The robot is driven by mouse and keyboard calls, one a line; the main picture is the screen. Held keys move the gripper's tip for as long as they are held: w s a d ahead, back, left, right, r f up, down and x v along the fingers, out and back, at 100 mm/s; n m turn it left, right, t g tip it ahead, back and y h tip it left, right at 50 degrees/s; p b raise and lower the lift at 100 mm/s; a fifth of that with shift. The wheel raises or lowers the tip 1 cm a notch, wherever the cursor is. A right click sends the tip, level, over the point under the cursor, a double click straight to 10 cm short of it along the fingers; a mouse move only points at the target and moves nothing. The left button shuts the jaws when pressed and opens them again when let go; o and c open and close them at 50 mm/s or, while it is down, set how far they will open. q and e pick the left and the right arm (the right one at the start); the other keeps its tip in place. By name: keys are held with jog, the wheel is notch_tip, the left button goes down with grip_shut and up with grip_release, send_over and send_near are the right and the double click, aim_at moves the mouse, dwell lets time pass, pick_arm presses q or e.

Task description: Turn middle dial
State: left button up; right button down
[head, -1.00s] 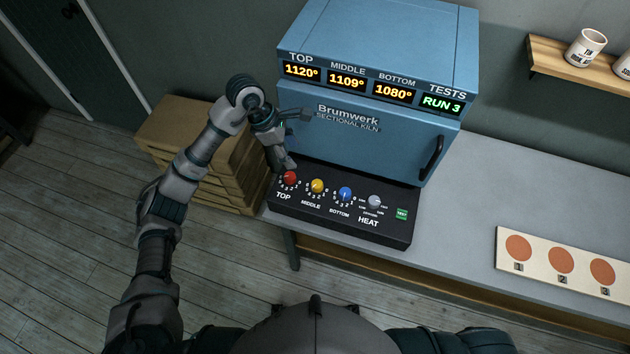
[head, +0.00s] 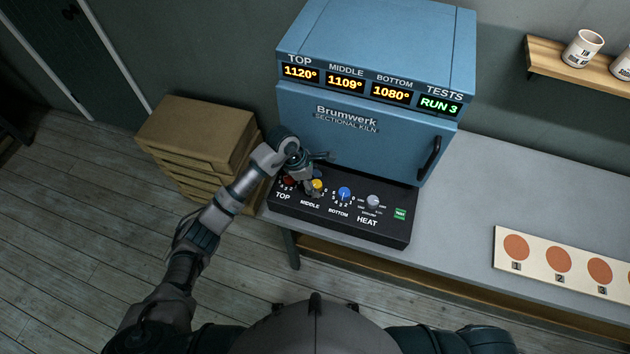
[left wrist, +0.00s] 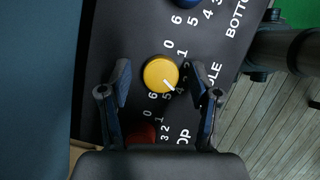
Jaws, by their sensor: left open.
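The yellow middle dial (head: 317,186) is on the black control panel (head: 300,213) in front of the blue kiln. In the left wrist view the yellow dial (left wrist: 160,74) has a white pointer mark toward its lower right. My left gripper (head: 312,188) is at the middle dial. In the left wrist view its two open fingers (left wrist: 163,88) stand on either side of the dial, with their tips near its lower edge; contact cannot be told. The red top dial (left wrist: 142,133) is partly hidden by my gripper. My right gripper is not in view.
The blue bottom dial (head: 344,193), grey heat dial (head: 373,201) and green test button (head: 400,213) are to the right on the panel. The blue kiln (head: 370,130) rises close behind. Cardboard boxes (head: 200,135) stand left. A card with orange discs (head: 560,262) lies right.

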pick_arm(q)
jog(key=c, duration=1.1)
jog(key=shift+c, duration=0.2)
jog(key=shift+n, duration=0.4)
jog(key=n+t, duration=0.2)
jog(key=n, duration=0.2)
jog(key=shift+s+n, duration=0.1)
jog(key=shift+n, duration=0.3)
jog(key=n+t+y, duration=0.1)
jog(key=n, duration=0.2)
jog(key=n+t, duration=0.1)
jog(key=n, duration=0.2)
jog(key=shift+d+y, duration=0.1)
jog(key=shift+y, duration=0.3)
jog(key=shift+n, duration=0.3)
jog(key=o, duration=1.1)
jog(key=shift+o, duration=0.2)
jog(key=shift+s+r, duration=0.1)
jog(key=shift+r, duration=0.05)
